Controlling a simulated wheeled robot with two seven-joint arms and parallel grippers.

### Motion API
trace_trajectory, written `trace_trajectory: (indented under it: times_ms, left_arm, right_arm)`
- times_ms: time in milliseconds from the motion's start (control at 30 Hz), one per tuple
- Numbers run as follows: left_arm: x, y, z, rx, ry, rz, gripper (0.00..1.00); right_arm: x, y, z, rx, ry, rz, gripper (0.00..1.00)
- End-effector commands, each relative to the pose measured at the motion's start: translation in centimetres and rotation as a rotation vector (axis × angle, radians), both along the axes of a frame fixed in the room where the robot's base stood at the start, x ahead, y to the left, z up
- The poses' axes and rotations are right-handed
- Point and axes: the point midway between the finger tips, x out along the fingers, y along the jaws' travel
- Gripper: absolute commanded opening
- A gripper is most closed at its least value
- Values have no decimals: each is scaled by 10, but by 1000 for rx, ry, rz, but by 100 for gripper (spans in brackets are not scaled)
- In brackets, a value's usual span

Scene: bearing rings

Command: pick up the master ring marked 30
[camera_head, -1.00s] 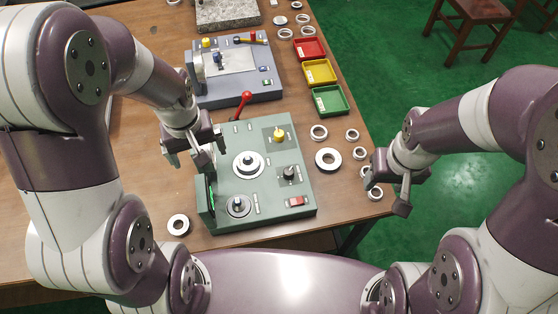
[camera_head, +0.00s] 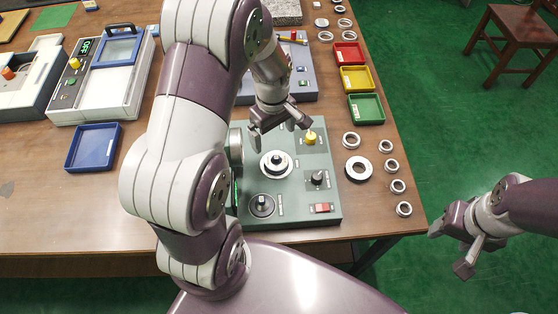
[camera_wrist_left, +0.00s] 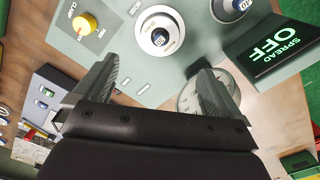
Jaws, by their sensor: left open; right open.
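Several metal rings lie on the table right of the green machine, but no marking is legible, so I cannot tell which is marked 30. The largest is a thick ring (camera_head: 358,169); smaller rings (camera_head: 351,140) (camera_head: 392,165) (camera_head: 398,186) (camera_head: 404,208) lie around it. My left gripper (camera_head: 279,128) is open and empty above the back of the green machine (camera_head: 290,205). It also shows open in the left wrist view (camera_wrist_left: 155,85), over the machine's panel. My right gripper (camera_head: 449,250) is open and empty, off the table's right edge.
Red (camera_head: 348,54), yellow (camera_head: 356,79) and green (camera_head: 366,109) trays stand behind the rings. More rings lie at the far right. A blue tray (camera_head: 93,147) and a white device (camera_head: 100,85) stand left. The machine's screen (camera_wrist_left: 274,55) reads "SPREAD OFF". My left arm hides part of the table.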

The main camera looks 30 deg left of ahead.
Motion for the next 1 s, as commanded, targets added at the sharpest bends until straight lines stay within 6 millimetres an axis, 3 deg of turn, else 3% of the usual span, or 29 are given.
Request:
trace_trajectory:
  times_ms: [100, 367, 533, 800, 833, 1000]
  left_arm:
    - [-1, -1, -27, -1, 6, -2, 98]
    - [-3, -5, -62, 0, 4, -4, 98]
    - [-4, -10, -94, 0, 2, -4, 98]
    - [-3, -10, -103, 0, -1, -4, 98]
    - [-3, -10, -103, 0, -1, -4, 95]
    - [-3, -10, -103, 0, -1, -4, 40]
  right_arm:
    - [0, 0, 4, 0, 0, 0, 58]
    - [0, 0, 10, 0, 0, 0, 58]
    - [0, 0, 15, 0, 0, 0, 58]
    - [0, 0, 15, 0, 0, 0, 58]
    - [0, 0, 15, 0, 0, 0, 58]
    - [0, 0, 15, 0, 0, 0, 58]
